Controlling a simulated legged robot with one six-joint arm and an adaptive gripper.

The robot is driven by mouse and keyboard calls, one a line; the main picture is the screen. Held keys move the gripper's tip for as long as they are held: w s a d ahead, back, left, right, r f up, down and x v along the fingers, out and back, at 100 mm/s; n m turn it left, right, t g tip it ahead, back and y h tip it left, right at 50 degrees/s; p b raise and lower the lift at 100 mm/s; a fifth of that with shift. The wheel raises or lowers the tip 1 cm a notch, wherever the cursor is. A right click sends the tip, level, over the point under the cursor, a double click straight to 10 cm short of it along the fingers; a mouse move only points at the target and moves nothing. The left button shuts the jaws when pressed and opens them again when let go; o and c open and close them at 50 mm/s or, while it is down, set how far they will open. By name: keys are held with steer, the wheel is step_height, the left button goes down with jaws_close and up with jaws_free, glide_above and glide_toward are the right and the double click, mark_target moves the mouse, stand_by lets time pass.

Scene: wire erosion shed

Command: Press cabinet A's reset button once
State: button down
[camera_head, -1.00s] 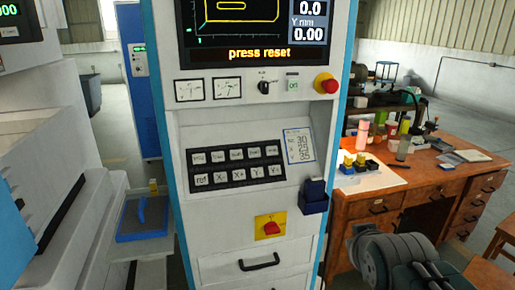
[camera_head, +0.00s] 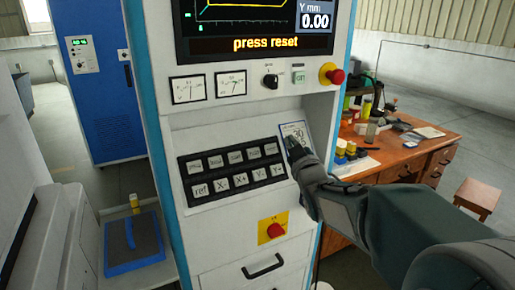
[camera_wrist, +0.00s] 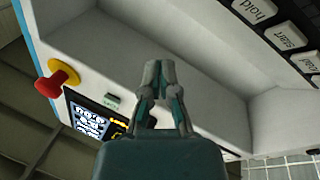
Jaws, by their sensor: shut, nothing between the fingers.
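The white cabinet (camera_head: 245,120) with blue edges fills the middle of the head view. Its screen (camera_head: 262,22) reads "press reset". A black keypad (camera_head: 236,172) with two rows of light keys is on the sloped panel; no key labelled reset is readable. In the wrist view the keypad shows keys marked "hold" (camera_wrist: 255,10) and "start" (camera_wrist: 286,38). No letter A is readable on the cabinet. My gripper (camera_head: 294,148) is shut and empty, in front of the label card (camera_head: 296,131) right of the keypad. In the wrist view my gripper (camera_wrist: 158,72) points toward the pale panel, apart from the keys.
A red mushroom knob (camera_head: 335,76) on a yellow collar is at upper right. A black rotary switch (camera_head: 270,80) and a green-lettered button (camera_head: 299,76) are beside it. A red switch (camera_head: 274,230) on a yellow plate is below. A wooden desk (camera_head: 410,160) stands at right.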

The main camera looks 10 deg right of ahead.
mark_target(277, 149)
steer(key=w+f, duration=0.1)
steer(key=w, duration=0.1)
steer(key=w+f, duration=0.3)
steer(key=w, duration=0.1)
steer(key=shift+a+f, duration=0.3)
steer(key=shift+a, duration=0.05)
steer(key=shift+w+a+f, duration=0.15)
steer(key=shift+w, duration=0.05)
steer(key=shift+w+a+f, duration=0.15)
steer(key=shift+w+a, duration=0.05)
steer(key=shift+a, duration=0.45)
steer(key=shift+d, duration=0.45)
steer(key=shift+a, duration=0.3)
steer(key=shift+d, duration=0.15)
steer(key=shift+w, duration=0.1)
